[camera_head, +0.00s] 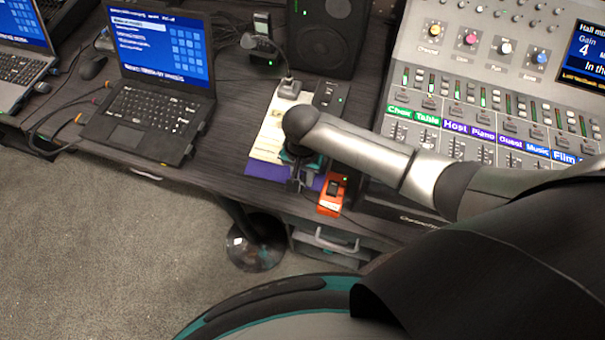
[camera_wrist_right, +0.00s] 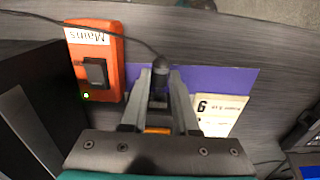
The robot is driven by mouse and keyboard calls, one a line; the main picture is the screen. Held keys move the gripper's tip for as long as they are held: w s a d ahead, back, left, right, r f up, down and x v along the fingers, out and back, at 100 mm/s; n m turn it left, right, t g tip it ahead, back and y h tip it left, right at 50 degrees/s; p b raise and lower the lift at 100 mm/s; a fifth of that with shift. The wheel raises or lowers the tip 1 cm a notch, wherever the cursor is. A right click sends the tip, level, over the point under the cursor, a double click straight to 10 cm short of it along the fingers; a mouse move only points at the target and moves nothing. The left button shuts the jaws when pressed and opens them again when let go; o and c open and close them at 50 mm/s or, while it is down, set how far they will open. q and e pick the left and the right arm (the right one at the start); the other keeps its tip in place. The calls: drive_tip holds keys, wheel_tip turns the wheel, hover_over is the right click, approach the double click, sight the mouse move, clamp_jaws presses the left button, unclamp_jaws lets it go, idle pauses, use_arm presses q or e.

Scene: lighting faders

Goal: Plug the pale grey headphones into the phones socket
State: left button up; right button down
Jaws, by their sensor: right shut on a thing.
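My right gripper (camera_wrist_right: 160,108) is shut on a black plug (camera_wrist_right: 160,70) in the right wrist view. A thin dark cable (camera_wrist_right: 120,30) runs from the plug toward the upper left. In the head view the right gripper (camera_head: 300,172) is mostly hidden under my arm, over the front edge of the desk, just left of the orange box. The pale grey headphones themselves are not visible. I cannot make out a socket marked phones in either view. My left gripper is not in view.
An orange mains box (camera_head: 332,195) with a black switch sits beside the gripper. A purple sheet (camera_wrist_right: 215,80) and cream card (camera_wrist_right: 218,118) lie beneath. The mixing console (camera_head: 480,75), speaker (camera_head: 326,35) and laptop (camera_head: 160,85) stand around. A gooseneck microphone (camera_head: 288,88) stands behind.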

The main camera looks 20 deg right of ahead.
drive_tip(key=shift+w+d+p, duration=0.15)
drive_tip(key=shift+w+p, duration=0.1)
drive_tip(key=shift+p, duration=0.75)
idle(1.4)
drive_tip(key=shift+w+d+p, duration=0.35)
drive_tip(key=shift+w+p, duration=0.15)
drive_tip(key=shift+p, duration=0.65)
idle(2.7)
drive_tip(key=shift+w+d, duration=0.15)
idle(0.3)
drive_tip(key=c, duration=0.8)
unclamp_jaws()
drive_tip(key=shift+c, duration=0.2)
drive_tip(key=shift+o, duration=1.2)
